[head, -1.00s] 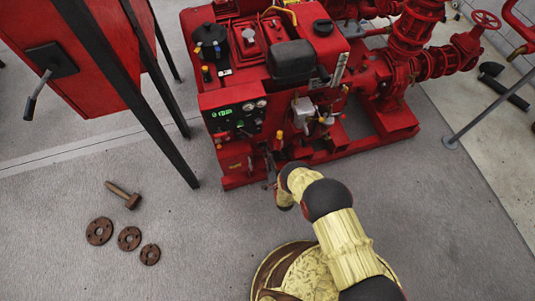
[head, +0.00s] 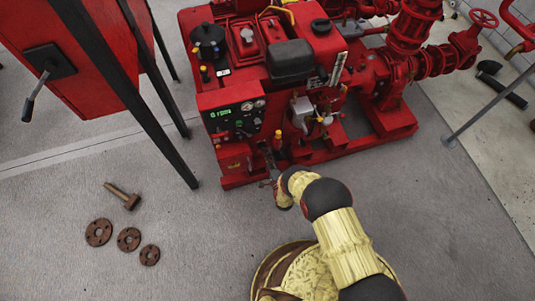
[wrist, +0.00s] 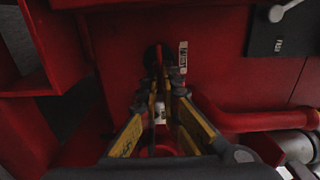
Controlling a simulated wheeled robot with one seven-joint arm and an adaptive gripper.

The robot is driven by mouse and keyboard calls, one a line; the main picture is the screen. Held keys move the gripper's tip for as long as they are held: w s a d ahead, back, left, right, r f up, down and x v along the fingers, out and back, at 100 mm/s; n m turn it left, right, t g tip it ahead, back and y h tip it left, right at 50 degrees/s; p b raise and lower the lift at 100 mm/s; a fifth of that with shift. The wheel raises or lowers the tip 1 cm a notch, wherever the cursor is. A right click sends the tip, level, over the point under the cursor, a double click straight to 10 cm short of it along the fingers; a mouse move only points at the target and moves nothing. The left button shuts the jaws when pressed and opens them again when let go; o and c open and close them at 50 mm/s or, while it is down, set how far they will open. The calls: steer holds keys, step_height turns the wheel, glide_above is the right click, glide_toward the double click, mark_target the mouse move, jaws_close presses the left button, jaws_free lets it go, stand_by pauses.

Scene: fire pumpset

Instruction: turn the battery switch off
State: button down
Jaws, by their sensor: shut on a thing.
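The battery switch (wrist: 158,57) shows in the wrist view as a narrow red handle in front of a dark round base on a red panel. My gripper (wrist: 161,88) is shut on the red handle, with a yellow-and-black finger on each side. The fingertips partly hide the handle. In the head view my gripper (head: 268,172) is at the low front of the red pumpset (head: 240,120), below the lit control panel. The switch itself is too small and covered to make out there.
A white label (wrist: 183,55) is right of the switch, and a red pipe (wrist: 245,120) runs to the lower right. A red cabinet (head: 85,50) on dark legs stands left.

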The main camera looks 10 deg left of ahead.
stand_by(0.4)
steer(key=c, duration=2)
jaws_free()
steer(key=shift+c, duration=0.2)
steer(key=shift+s, duration=0.1)
steer(key=v, duration=1.1)
steer(key=shift+s+d, duration=0.2)
steer(key=shift+s, duration=0.15)
